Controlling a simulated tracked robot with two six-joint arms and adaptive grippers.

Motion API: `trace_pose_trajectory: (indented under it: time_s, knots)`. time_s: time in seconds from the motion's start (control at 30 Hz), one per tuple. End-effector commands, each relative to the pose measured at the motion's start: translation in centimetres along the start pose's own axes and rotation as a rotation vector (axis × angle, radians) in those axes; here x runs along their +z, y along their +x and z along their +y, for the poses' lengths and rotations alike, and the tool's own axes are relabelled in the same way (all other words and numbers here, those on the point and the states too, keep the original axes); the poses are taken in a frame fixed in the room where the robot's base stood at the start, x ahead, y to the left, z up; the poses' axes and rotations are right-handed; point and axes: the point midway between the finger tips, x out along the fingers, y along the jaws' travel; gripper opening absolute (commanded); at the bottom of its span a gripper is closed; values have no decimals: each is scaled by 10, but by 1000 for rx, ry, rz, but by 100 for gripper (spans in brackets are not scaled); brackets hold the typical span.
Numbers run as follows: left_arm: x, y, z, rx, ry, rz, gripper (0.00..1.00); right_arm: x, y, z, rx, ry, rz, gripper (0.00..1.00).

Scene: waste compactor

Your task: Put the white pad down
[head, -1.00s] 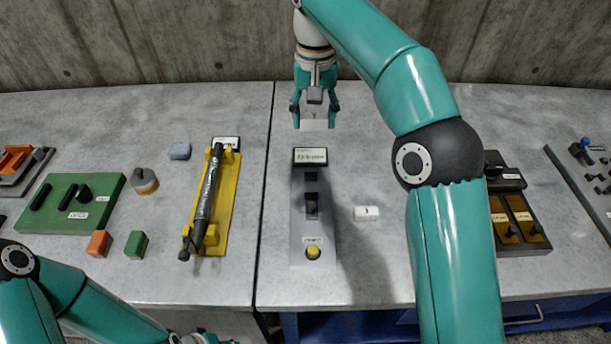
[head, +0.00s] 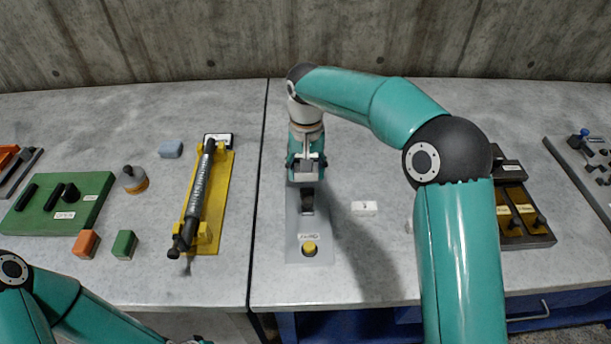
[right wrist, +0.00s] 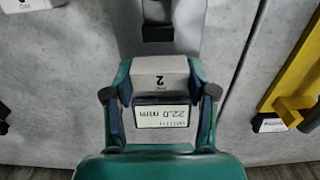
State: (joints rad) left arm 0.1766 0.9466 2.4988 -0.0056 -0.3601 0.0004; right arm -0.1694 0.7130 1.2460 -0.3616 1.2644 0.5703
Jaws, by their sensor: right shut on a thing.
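My right gripper (head: 306,174) is shut on a white pad marked 2, over the far half of a grey gauge (head: 310,250). In the right wrist view the pad (right wrist: 160,72) sits between the two fingers (right wrist: 160,100). The gauge's display (right wrist: 163,116) reads 22.0 mm there, beside the pad. A dark block (right wrist: 158,32) of the gauge shows just past the pad. I cannot tell whether the pad touches the gauge. Only a bit of my left gripper (head: 190,341) shows at the bottom edge; its jaws are cut off.
Another white pad (head: 364,208) lies right of the gauge. A yellow stand (head: 218,190) with a dark rod is to the left, near a green board (head: 85,205) and small blocks. A dark tray (head: 540,240) with yellow compartments is right, partly behind my arm. Bare table lies around the loose pad.

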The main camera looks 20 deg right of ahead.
Motion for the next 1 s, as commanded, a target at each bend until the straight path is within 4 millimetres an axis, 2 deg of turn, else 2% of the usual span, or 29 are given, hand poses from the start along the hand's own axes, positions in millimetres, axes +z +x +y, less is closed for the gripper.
trace_pose_trajectory:
  time_s: [0.03, 0.13, 0.5, 0.53, 0.67, 1.0]
  knots:
    - [0, 0, 0, 0, 0, 0, 40, 0, 9, 0, 2, 0, -3, 22]
    - [0, 0, 0, 0, 0, 0, 40, 0, 20, 1, 2, 0, -2, 22]
    - [0, 2, -1, 0, 0, 0, 40, 0, 24, 1, 1, 1, 0, 22]
    - [0, 2, -1, 0, 0, 0, 40, 0, 25, 1, 1, 1, 0, 58]
    - [0, 1, 0, 0, 0, 0, 40, 0, 24, 1, 1, 1, 0, 80]
    - [0, 0, 0, 0, 0, 0, 40, 0, 23, 2, 1, 2, 0, 81]
